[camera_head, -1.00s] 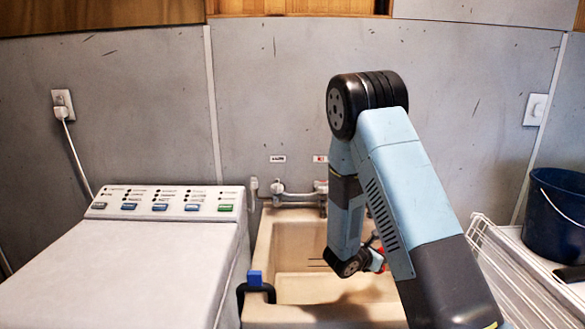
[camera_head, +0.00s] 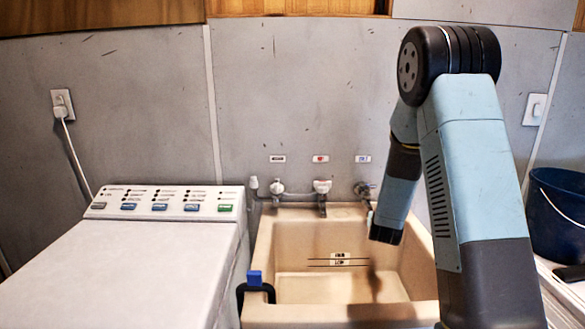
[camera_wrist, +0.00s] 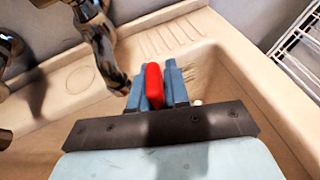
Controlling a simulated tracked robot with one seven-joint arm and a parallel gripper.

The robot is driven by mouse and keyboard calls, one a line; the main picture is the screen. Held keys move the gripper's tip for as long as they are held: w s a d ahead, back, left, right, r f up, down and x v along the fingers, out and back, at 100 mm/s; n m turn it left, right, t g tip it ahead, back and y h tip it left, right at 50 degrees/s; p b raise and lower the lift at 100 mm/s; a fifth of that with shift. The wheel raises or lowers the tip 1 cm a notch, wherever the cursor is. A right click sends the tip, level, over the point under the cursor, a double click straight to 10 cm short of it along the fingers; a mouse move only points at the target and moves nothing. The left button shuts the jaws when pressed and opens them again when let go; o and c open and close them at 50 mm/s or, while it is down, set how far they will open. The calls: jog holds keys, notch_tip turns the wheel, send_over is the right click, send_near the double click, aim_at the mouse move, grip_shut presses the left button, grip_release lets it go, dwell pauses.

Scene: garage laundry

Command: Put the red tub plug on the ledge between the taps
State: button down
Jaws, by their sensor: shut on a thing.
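The red tub plug (camera_wrist: 154,85) is held between the two blue fingers of my gripper (camera_wrist: 158,88) in the wrist view, over the beige tub near its rim. In the head view, the wrist end of my arm hides the plug and fingers. Three taps stand along the back of the tub: a left tap (camera_head: 277,188), a middle tap (camera_head: 322,188) and a right tap (camera_head: 363,190). The ledge (camera_head: 298,212) is the tub's beige back rim. In the wrist view, a metal tap spout (camera_wrist: 102,42) stands just left of my fingers.
The tub basin (camera_head: 310,285) is open below, with dark markings on its back wall. A white washing machine (camera_head: 130,270) stands at left with a black hose hook (camera_head: 256,290) beside it. A blue bucket (camera_head: 558,225) and a white wire rack (camera_wrist: 300,45) are at right.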

jog(key=shift+s+f, duration=0.1)
jog(key=s+a+f+m+g+h, duration=0.1)
jog(key=a+f, duration=0.3)
jog(key=f, duration=0.3)
jog(key=s+a+f+m+h, duration=0.1)
jog(key=s+a+f, duration=0.15)
jog(key=f, duration=0.45)
jog(key=s+a+r+n+t+y, duration=0.1)
jog(key=a+r+n+y, duration=0.2)
jog(key=r, duration=0.5)
jog(key=s+a+r+n+t+y, duration=0.1)
jog(key=a+r+n+y, duration=0.15)
jog(key=r, duration=0.55)
jog(key=shift+y, duration=0.35)
jog(key=w, duration=1.8)
jog(key=shift+f, duration=0.6)
jog(key=c, duration=1.1)
grip_release()
